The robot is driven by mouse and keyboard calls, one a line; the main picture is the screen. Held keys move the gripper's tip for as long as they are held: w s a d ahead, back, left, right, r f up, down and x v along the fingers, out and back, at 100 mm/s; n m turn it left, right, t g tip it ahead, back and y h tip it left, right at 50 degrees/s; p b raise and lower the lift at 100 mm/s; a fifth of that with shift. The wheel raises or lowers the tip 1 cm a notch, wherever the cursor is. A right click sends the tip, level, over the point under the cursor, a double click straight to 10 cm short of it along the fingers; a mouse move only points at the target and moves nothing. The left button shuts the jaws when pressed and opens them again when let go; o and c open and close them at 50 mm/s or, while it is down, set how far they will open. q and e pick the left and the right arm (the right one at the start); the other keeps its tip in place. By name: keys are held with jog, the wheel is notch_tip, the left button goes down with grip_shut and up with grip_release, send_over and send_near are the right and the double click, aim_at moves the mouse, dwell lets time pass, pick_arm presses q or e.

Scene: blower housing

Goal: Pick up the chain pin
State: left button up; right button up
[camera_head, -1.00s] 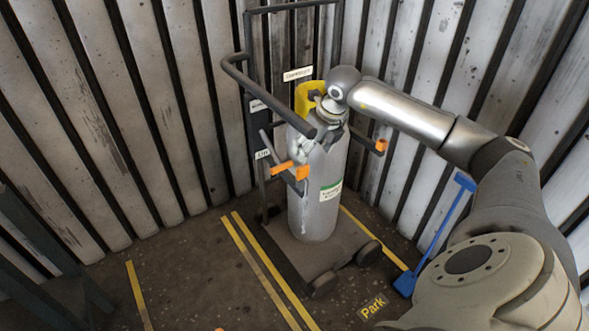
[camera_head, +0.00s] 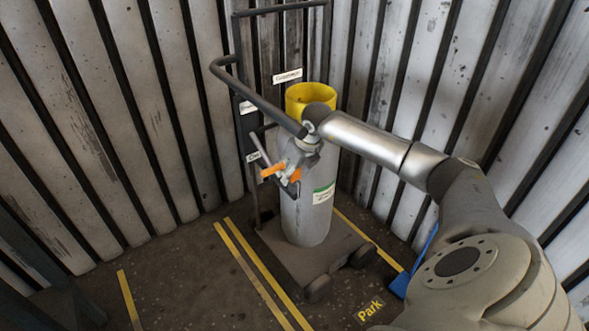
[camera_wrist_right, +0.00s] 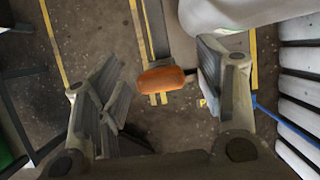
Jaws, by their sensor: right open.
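The orange piece that I take to be the chain pin (camera_head: 272,170) sits at the front left of the grey gas cylinder, by the trolley's bracket. More orange shows just right of it, partly behind my gripper; I cannot tell if it is the same part. In the right wrist view the orange grip of the pin (camera_wrist_right: 162,79) lies between my spread fingers, apart from both. My right gripper (camera_wrist_right: 158,62) is open and empty; it also shows in the head view (camera_head: 288,168), in front of the cylinder. My left gripper is out of view.
The grey cylinder (camera_head: 306,212) with a yellow collar (camera_head: 322,93) stands on a dark wheeled trolley (camera_head: 282,258). The trolley's bent handle (camera_head: 265,95) passes close to my right wrist. Corrugated walls close the corner behind. Yellow lines mark the floor, with free room front left.

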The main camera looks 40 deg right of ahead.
jog(key=shift+r, duration=0.1)
jog(key=c, duration=1.1)
